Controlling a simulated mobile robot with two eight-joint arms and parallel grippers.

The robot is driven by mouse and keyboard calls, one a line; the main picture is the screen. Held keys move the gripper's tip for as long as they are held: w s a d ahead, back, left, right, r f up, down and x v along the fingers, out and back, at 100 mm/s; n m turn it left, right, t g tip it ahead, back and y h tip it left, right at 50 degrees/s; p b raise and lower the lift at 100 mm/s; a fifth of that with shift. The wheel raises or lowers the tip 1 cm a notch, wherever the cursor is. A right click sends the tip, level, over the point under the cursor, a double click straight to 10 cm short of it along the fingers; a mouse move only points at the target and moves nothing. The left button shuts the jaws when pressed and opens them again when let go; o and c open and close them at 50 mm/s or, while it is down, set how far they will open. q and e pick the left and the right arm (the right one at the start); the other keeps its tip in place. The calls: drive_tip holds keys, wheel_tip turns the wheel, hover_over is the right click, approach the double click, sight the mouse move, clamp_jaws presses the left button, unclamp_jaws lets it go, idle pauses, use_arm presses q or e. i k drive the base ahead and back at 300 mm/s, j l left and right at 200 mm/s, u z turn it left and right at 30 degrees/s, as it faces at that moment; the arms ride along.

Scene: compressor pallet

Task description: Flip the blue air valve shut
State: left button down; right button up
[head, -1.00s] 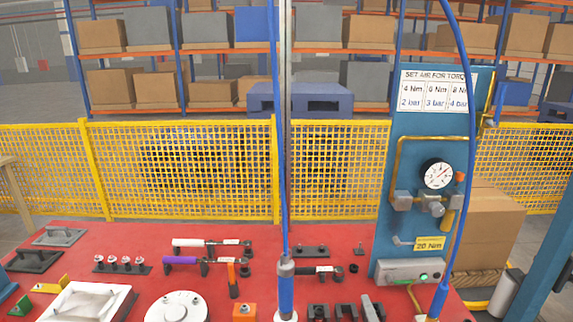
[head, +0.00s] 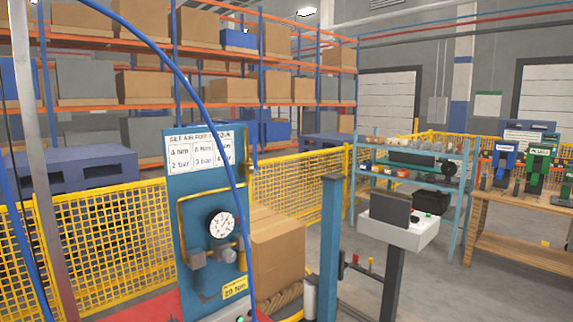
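The blue air panel (head: 196,215) stands left of the middle in the head view. It carries a round pressure gauge (head: 221,224), a brass pipe (head: 180,235) and a grey regulator (head: 222,254). A small blue lever-like part (head: 254,159) shows at the panel's upper right edge; it looks like the air valve's handle, but it is too small to tell its setting for sure. A blue hose (head: 199,103) crosses in front of the panel. Neither of my grippers is in view.
A cardboard box (head: 277,250) stands behind the panel. To the right are a blue post (head: 329,245), a pedestal with a screen (head: 391,208), a parts shelf (head: 412,182) and a wooden bench (head: 520,222). Yellow mesh fence (head: 100,235) runs behind. Grey floor is open at right.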

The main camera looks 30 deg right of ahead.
sight(253, 170)
drive_tip(key=z, duration=0.85)
